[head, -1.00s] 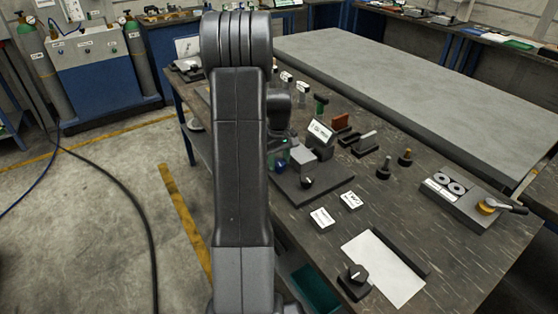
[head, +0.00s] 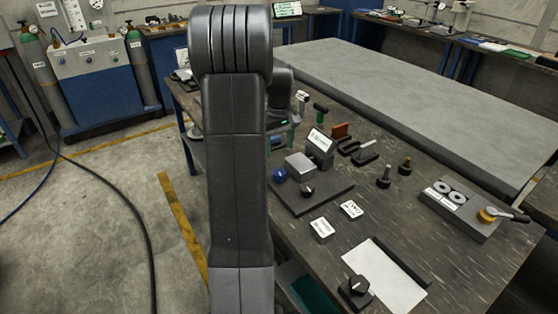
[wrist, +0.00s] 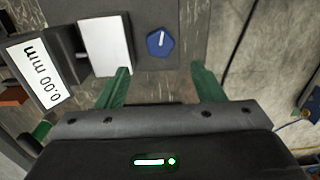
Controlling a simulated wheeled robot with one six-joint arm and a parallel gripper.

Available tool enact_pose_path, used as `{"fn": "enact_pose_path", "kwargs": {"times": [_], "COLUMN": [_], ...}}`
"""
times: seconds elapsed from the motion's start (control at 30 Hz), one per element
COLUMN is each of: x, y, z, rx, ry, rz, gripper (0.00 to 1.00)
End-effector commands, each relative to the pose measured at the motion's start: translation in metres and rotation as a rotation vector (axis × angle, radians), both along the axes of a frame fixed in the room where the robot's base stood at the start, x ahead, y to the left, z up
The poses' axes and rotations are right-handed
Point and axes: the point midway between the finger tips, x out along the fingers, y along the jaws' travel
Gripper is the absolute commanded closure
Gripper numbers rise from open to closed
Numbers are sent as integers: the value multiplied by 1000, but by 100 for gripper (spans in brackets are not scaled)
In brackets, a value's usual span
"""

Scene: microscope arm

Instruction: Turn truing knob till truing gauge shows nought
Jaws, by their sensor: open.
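The truing knob is a blue five-sided knob (wrist: 161,42) with a white mark, beside a pale block (wrist: 104,46) in the wrist view. In the head view the blue knob (head: 279,175) sits at the left of a dark base plate (head: 325,197). The truing gauge (wrist: 36,73) has a white display that appears upside down and reads 0.00 mm; it also stands behind the pale block in the head view (head: 320,142). My gripper (wrist: 160,69) is open, its green fingers apart and empty, with the knob beyond the tips. My arm hides much of it in the head view.
A black knob (head: 308,191) sits on the front of the base plate. Two white labelled blocks (head: 321,230) (head: 351,209), a paper sheet (head: 386,278) and another black knob (head: 355,287) lie nearer. A two-disc fixture (head: 462,207) stands at right. Bench between is clear.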

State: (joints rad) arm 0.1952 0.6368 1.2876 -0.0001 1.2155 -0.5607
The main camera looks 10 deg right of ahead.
Motion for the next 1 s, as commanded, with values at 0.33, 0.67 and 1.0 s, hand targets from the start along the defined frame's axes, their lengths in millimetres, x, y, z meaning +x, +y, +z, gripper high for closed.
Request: {"fn": "enact_pose_path", "kwargs": {"times": [0.33, 0.67, 1.0], "x": [0, 0, -1], "y": [0, 0, 0], "z": [41, 41, 4], "rx": [0, 0, 1], "ry": [-1, 0, 6], "rz": [0, 0, 0], "gripper": [38, 38, 38]}}
